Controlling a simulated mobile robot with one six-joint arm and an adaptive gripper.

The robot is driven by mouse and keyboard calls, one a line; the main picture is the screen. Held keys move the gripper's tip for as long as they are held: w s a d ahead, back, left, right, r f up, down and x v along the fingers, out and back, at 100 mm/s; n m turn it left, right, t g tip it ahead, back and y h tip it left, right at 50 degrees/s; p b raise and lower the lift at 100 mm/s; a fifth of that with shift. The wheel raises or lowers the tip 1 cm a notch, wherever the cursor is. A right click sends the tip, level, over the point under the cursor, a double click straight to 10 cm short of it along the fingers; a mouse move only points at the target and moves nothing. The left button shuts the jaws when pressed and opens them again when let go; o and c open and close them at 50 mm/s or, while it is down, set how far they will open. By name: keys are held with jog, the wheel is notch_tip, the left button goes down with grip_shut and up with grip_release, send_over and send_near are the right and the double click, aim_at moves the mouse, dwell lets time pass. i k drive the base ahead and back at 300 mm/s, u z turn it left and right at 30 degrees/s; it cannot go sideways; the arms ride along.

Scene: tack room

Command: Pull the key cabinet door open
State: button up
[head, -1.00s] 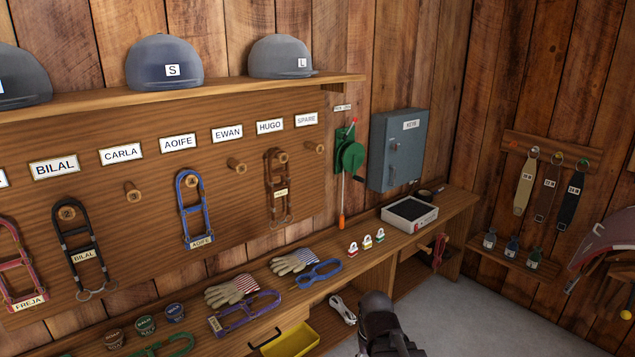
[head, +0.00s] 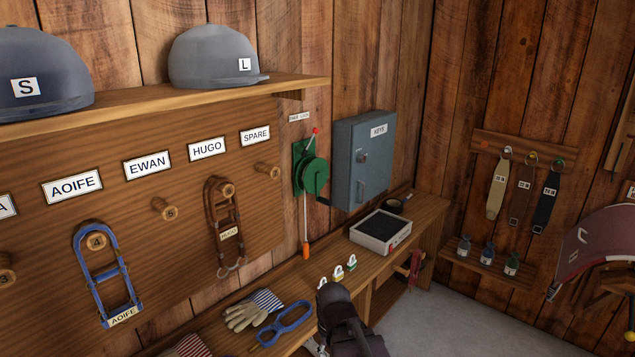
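The grey-blue key cabinet (head: 377,165) hangs on the wooden wall at the centre right, labelled KEYS. Part of my arm shows at the bottom centre, in front of the bench and well below the cabinet. I cannot make out the fingers of my gripper in this view, and nothing of mine touches the cabinet.
A green winch (head: 312,177) with a crank and an orange-handled rod hangs just left of the cabinet. A white tray (head: 378,248) and several padlocks stand on the bench (head: 432,207) below. Grey floor (head: 440,310) lies open to the right.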

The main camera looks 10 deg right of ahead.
aim_at(374, 139)
jog(key=z, duration=0.1)
jog(key=i, duration=0.8)
jog(key=z, duration=1.05)
